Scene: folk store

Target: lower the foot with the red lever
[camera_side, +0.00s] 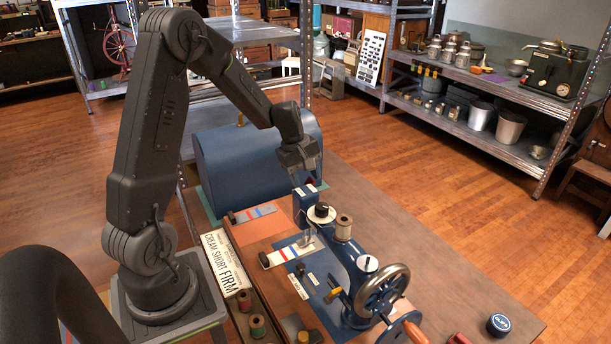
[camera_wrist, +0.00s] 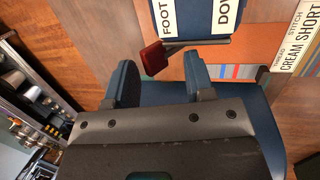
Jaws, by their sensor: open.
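The blue sewing machine (camera_side: 354,268) stands on the wooden table, with its head end towards my arm. In the wrist view, the machine's head (camera_wrist: 187,10) carries white labels, one reading FOOT and one starting DO. A red-tipped lever (camera_wrist: 153,58) on a grey rod sticks out from the head, raised from level or not I cannot tell. My gripper (camera_wrist: 160,66) is open, its two blue-padded fingers on either side of the red tip, with no clear contact. In the side view, my gripper (camera_side: 307,172) is just above and behind the head, and a little red shows beneath it.
A large blue rounded cover (camera_side: 240,160) stands behind my gripper. A thread spool (camera_side: 344,227) and a handwheel (camera_side: 382,290) are on the machine. A sign with CREAM SHORT FIRM (camera_side: 222,264) lies on the near side. The table right of the machine is mostly clear.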

